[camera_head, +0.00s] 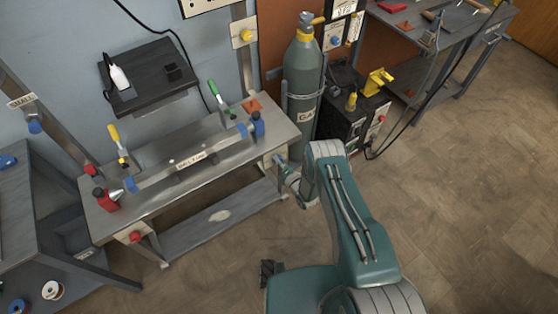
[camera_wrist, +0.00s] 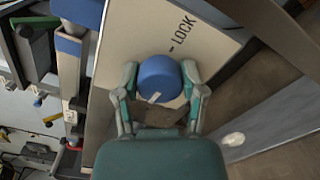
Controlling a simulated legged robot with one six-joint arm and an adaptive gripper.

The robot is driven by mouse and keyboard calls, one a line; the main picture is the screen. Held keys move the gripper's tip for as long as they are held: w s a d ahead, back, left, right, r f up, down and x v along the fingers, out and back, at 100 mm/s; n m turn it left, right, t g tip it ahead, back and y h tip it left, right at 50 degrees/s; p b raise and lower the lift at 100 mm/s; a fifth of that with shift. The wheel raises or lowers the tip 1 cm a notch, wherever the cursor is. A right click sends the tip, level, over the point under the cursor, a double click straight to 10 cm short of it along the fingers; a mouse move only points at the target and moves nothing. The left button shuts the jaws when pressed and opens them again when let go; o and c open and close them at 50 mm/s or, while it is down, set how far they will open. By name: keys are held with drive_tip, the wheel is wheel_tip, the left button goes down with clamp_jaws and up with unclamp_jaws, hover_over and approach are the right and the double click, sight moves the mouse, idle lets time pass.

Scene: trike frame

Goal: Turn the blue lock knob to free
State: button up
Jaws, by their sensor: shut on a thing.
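The blue lock knob (camera_wrist: 158,75) is round, with a short white mark on its lower part in the wrist view. It sits on a pale panel (camera_wrist: 133,28) that carries the word LOCK and a dash beside the knob. My gripper (camera_wrist: 160,82) has one finger on each side of the knob and is shut on it. In the head view my gripper (camera_head: 284,172) is at the right end of the grey bench (camera_head: 150,200), and my arm comes in from below. The knob is small there, and its mark cannot be read.
A long bar (camera_head: 180,165) with clamps lies on the bench. A grey gas cylinder (camera_head: 303,85) and a dark machine (camera_head: 345,115) stand just behind my gripper. A red knob (camera_head: 135,236) is on the bench's left front. The floor at right (camera_head: 455,190) is clear.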

drive_tip(key=shift+s+f+n, duration=0.3)
drive_tip(key=shift+f+n, duration=0.05)
drive_tip(key=shift+n, duration=0.25)
drive_tip(key=o, duration=1.1)
drive_tip(key=shift+o, duration=0.2)
drive_tip(key=shift+w+a+r, duration=0.1)
drive_tip(key=shift+w, duration=0.05)
drive_tip(key=v, duration=1.2)
drive_tip(key=shift+w, duration=0.1)
